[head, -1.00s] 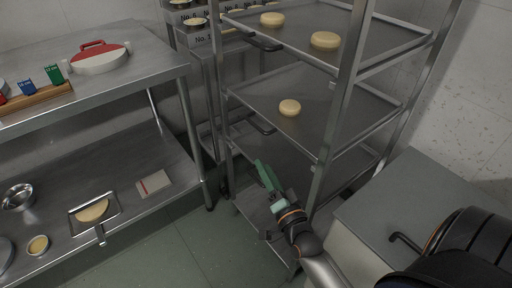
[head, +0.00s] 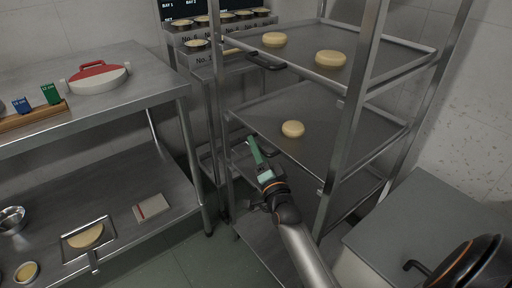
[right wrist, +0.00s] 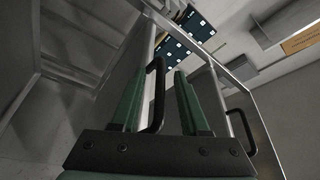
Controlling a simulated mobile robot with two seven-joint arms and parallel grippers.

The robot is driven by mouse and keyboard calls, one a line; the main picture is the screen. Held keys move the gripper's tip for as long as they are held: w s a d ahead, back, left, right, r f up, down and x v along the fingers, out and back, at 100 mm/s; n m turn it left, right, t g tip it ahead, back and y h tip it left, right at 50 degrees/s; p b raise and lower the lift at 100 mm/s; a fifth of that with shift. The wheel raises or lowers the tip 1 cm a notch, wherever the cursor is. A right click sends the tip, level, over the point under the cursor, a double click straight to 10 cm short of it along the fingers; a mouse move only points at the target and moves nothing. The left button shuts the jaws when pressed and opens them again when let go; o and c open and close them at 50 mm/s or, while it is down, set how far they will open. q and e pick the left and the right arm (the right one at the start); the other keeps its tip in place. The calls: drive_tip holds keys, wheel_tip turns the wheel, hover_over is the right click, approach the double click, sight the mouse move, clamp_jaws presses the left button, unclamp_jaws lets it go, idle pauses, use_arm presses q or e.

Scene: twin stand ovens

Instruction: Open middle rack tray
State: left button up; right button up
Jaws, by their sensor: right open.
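The wheeled metal rack (head: 345,140) holds flat trays at several levels. The middle tray (head: 315,108) carries one pale dough disc (head: 292,129), and its front edge faces my right gripper (head: 252,148). The gripper's green fingers are open and raised at that edge, largely covering the tray's handle in the head view. In the right wrist view, a black bar handle (right wrist: 157,90) shows between the open fingers (right wrist: 160,98), close to the left one; whether they touch is unclear. A second black handle (right wrist: 241,130) shows right of the fingers. My left gripper is not in view.
The upper tray (head: 400,58) holds two dough discs and has a dark handle (head: 267,64). A steel table (head: 130,112) with a lower shelf stands left. A grey box-like unit (head: 425,215) stands right of the rack. Open floor (head: 150,262) lies at front left.

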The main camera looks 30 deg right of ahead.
drive_tip(key=shift+w+d+r, duration=0.1)
drive_tip(key=shift+w, duration=0.35)
clamp_jaws()
idle(1.2)
